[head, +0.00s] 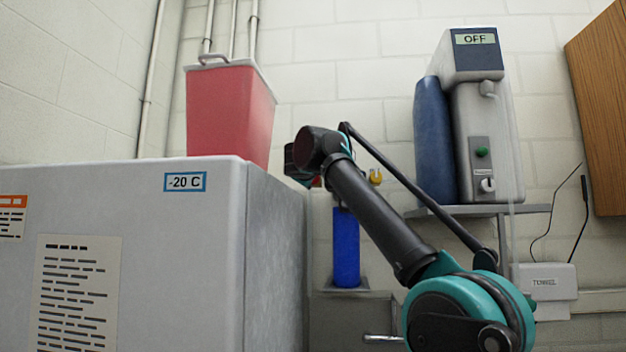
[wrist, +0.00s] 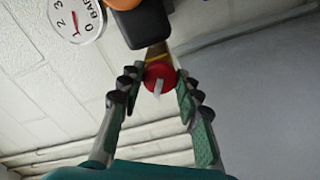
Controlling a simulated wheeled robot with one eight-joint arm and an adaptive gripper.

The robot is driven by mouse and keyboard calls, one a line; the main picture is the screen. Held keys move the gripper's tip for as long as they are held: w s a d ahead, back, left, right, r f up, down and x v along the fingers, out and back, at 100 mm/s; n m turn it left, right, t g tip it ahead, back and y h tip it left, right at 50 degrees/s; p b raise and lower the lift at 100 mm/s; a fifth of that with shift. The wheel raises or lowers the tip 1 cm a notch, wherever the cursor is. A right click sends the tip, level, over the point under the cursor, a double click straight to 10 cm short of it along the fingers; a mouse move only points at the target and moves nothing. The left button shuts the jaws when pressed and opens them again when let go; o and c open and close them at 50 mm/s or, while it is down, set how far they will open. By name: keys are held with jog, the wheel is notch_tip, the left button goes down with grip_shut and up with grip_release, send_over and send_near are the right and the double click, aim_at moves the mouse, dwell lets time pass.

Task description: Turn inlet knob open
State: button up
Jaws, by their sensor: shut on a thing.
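A small round red knob (wrist: 158,78) with a pale bar on its face shows in the wrist view, just below a black block (wrist: 141,25). No label is readable on it. My gripper (wrist: 160,88) has its green-padded fingers on either side of the red knob and is shut on it. In the head view my own arm covers most of my gripper and the knob. A yellow knob-like part (head: 376,177) shows just right of my arm, above a blue cylinder (head: 346,248).
A round gauge (wrist: 76,18) marked BAR is close to the fingers at upper left. A grey freezer (head: 275,260) labelled -20 C stands left, with a red bin (head: 230,110) on top. A dispenser reading OFF (head: 485,140) stands on a shelf (head: 525,209) at right.

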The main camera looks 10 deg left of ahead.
jog(key=n, duration=0.6)
jog(key=shift+n, duration=0.3)
dwell(0.4)
jog(key=o, duration=1.1)
jog(key=shift+o, duration=0.2)
jog(key=shift+s, duration=0.15)
jog(key=s, duration=1.1)
jog(key=shift+s+a, duration=0.2)
jog(key=shift+s, duration=0.2)
